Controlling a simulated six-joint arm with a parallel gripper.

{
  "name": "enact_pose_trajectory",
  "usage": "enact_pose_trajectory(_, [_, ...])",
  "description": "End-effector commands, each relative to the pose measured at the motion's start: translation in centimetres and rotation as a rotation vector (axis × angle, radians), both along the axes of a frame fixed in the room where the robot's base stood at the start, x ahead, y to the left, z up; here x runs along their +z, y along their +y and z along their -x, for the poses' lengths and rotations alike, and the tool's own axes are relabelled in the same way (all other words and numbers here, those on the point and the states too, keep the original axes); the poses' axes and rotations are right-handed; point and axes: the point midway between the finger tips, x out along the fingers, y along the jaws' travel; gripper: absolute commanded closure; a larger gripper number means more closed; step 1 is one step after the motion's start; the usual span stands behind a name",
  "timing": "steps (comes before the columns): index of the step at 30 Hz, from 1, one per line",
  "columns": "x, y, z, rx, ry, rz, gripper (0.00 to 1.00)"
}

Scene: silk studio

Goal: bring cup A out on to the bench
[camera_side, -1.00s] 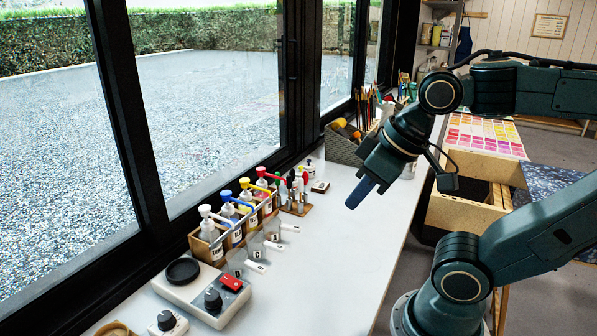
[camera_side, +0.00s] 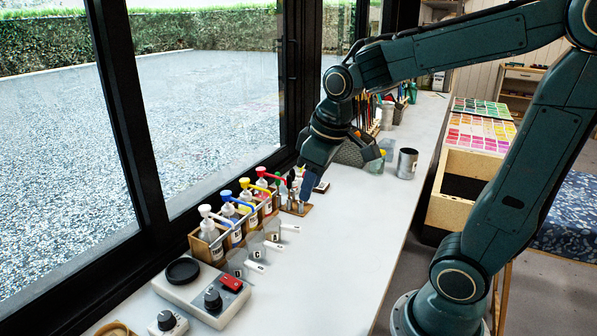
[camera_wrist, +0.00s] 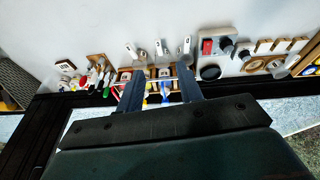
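Three clear cups with white handles and dark letter tags stand in a row in front of the pump bottle rack: a near one (camera_side: 237,271), a middle one (camera_side: 254,249) and a far one (camera_side: 273,231). The letters are too small to read surely, so I cannot tell which is cup A. The row also shows in the wrist view, with handles pointing up the picture. My gripper (camera_side: 309,184) is beyond the row, above the bench (camera_side: 325,250), pointing down. In the wrist view its fingers (camera_wrist: 160,82) are wide apart with nothing seen held between them.
The wooden rack (camera_side: 209,252) holds several pump bottles along the window side. A small tool stand (camera_side: 297,209) is under my gripper. The bench right of the cups is clear.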

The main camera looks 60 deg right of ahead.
Motion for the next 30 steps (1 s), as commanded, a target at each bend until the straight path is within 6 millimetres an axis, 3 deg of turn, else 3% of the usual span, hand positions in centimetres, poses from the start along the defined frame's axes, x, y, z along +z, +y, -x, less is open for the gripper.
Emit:
enact_pose_trajectory(15, [-7.0, -5.5, -7.0, 0.061, 0.166, 0.002, 0.64])
enact_pose_trajectory(24, [-12.4, -8.8, -9.6, 0.100, 0.249, -0.015, 0.64])
enact_pose_trajectory(30, [-14.7, -10.1, -10.3, 0.116, 0.279, -0.024, 0.64])
